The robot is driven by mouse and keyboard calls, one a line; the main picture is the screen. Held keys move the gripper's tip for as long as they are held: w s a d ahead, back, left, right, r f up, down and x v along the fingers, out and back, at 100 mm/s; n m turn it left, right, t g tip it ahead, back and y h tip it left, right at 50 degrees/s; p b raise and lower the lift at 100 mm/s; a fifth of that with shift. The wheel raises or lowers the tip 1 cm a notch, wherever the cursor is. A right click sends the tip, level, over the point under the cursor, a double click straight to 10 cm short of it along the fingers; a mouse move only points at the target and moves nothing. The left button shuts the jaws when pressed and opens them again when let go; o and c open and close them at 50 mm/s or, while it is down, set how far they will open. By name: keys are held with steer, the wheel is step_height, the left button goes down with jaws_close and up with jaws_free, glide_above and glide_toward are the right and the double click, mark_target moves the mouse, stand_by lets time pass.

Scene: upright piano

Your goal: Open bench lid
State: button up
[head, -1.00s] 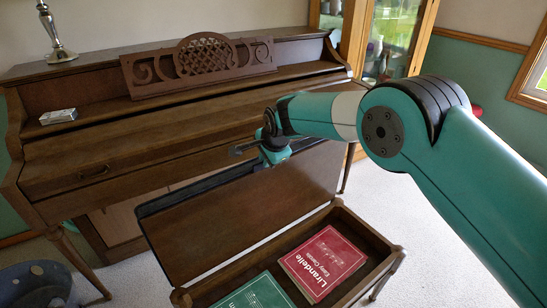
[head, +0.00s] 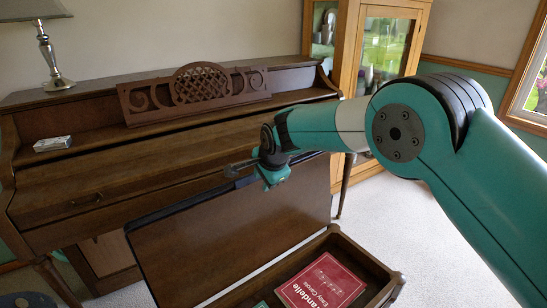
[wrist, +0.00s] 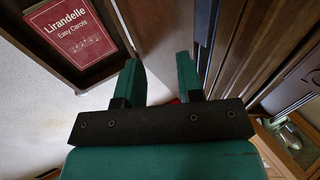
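The bench lid (head: 235,225) is a dark brown panel, raised steeply at the back of the bench, in front of the piano. The bench box (head: 368,262) is open below it. A red songbook (head: 325,285) lies inside; it also shows in the wrist view (wrist: 78,35). My gripper (head: 236,170) is by the lid's upper edge in the head view. In the wrist view its two green fingers (wrist: 160,78) are apart, with nothing visibly clamped between them. Whether it touches the lid is unclear.
The upright piano (head: 150,175) stands close behind the lid. A music stand (head: 200,95), a small silvery box (head: 52,143) and a lamp (head: 50,55) are on it. A glass-door cabinet (head: 385,50) stands at the back right. Pale carpet (head: 435,240) is free right of the bench.

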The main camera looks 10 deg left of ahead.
steer(key=v, duration=1.3)
